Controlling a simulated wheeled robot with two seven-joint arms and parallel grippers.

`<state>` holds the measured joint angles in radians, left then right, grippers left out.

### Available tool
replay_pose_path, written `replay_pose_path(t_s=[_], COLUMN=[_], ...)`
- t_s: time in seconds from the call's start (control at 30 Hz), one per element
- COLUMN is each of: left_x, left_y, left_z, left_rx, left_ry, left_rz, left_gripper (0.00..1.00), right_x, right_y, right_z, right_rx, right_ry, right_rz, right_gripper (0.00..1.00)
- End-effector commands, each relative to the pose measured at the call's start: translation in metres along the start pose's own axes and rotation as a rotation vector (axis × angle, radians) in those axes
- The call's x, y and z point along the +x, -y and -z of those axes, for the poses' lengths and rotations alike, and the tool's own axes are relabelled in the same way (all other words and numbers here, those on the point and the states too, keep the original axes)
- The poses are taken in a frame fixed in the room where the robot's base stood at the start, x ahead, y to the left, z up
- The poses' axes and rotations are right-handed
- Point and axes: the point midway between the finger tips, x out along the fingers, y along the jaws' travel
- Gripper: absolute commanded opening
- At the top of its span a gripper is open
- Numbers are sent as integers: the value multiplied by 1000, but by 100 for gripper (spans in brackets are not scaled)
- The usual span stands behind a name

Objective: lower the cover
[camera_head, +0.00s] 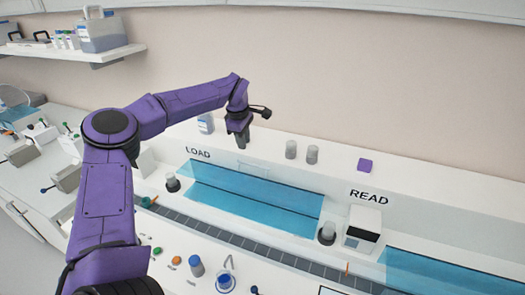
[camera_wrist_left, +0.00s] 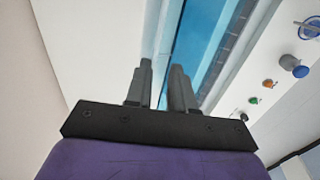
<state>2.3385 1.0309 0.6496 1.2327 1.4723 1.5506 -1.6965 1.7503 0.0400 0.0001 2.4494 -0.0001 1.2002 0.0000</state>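A see-through blue cover (camera_head: 255,192) spans the bay under the word LOAD in the head view. It also shows in the left wrist view (camera_wrist_left: 207,40), beyond the fingertips. A second blue cover (camera_head: 450,275) lies at the lower right, below READ. My left gripper (camera_head: 241,142) points down above the back of the LOAD bay. In the left wrist view (camera_wrist_left: 161,72) its fingers stand a little apart with nothing between them. I cannot tell whether it touches the cover. My right gripper is not in view.
Two grey cylinders (camera_head: 301,152) and a purple block (camera_head: 365,165) stand on the ledge to the right. A white box (camera_head: 361,230) stands between the bays. A dark track (camera_head: 235,238) and several coloured knobs (camera_head: 176,261) lie in front. A shelf (camera_head: 75,47) hangs at the upper left.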

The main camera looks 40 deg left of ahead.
Motion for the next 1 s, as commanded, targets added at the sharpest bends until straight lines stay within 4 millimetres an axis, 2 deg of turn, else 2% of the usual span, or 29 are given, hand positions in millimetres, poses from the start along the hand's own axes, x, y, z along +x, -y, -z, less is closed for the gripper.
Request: replay_pose_path(t_s=[0.1, 0.2, 0.5, 0.6, 0.73, 0.97, 1.0], left_x=[1, 11, 76, 92, 104, 106, 106], left_y=[-1, -1, -2, -2, -1, -1, -1], left_z=[-1, -3, -4, -4, -3, -2, -2], left_rx=[2, 4, 6, 5, 3, 2, 2], left_ry=[0, 0, -1, -1, 0, 1, 1], left_rz=[0, 4, 5, 4, 2, -1, 0], left_gripper=[23, 23, 23, 23, 23, 23, 20], right_x=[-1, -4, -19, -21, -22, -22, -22], right_y=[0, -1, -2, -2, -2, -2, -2], right_z=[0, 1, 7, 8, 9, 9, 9], right_rx=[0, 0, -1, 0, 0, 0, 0], right_ry=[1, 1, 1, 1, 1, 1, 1], right_rz=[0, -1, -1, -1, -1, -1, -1], right_gripper=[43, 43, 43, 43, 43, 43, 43])
